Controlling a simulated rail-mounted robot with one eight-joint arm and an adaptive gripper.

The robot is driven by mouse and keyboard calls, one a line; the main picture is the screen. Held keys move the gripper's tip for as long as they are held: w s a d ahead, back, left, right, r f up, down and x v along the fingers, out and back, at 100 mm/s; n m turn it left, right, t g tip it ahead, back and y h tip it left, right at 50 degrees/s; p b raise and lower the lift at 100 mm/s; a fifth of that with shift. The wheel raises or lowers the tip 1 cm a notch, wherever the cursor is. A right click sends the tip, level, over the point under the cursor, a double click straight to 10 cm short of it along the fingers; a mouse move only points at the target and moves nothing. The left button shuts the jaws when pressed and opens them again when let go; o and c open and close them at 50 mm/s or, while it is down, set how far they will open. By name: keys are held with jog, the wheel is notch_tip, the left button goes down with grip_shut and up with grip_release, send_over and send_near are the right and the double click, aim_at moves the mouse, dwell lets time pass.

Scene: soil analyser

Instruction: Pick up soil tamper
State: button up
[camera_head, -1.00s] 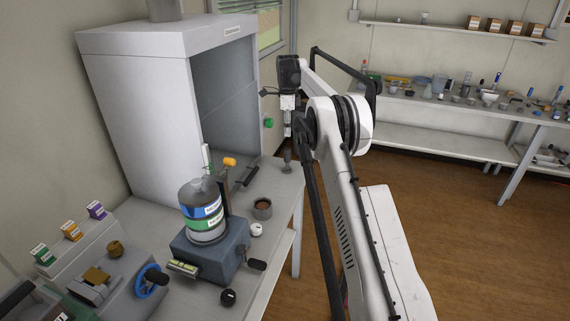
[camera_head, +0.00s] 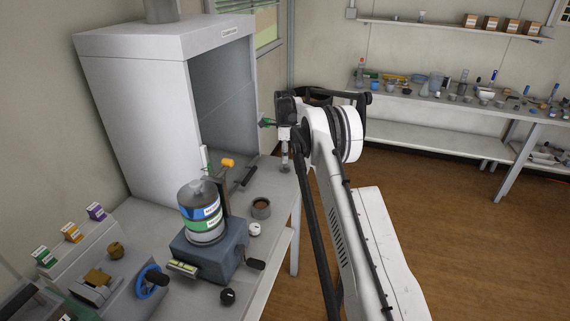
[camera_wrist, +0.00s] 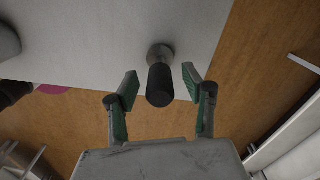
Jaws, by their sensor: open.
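The soil tamper (camera_wrist: 159,85) shows in the wrist view as a dark cylindrical handle with a round grey metal base. It stands near the edge of the light grey bench (camera_wrist: 100,45). My gripper (camera_wrist: 159,77) is open, with one green-padded finger on each side of the handle. Gaps show between the handle and both fingers, and nothing is held. How far the fingers reach down along the handle is hard to tell. In the head view the tamper (camera_head: 285,167) is small and partly hidden below my gripper at the bench's far right corner.
A large white hood (camera_head: 150,100) rises behind to the left. Open floor (camera_head: 430,220) lies to the right, before a cluttered side table (camera_head: 420,130).

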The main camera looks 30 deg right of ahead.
jog(key=shift+f, duration=0.6)
grip_shut()
jog(key=shift+r, duration=0.1)
notch_tip(320, 180, up, 10)
jog(key=shift+f+b, duration=0.1)
jog(key=shift+b, duration=0.45)
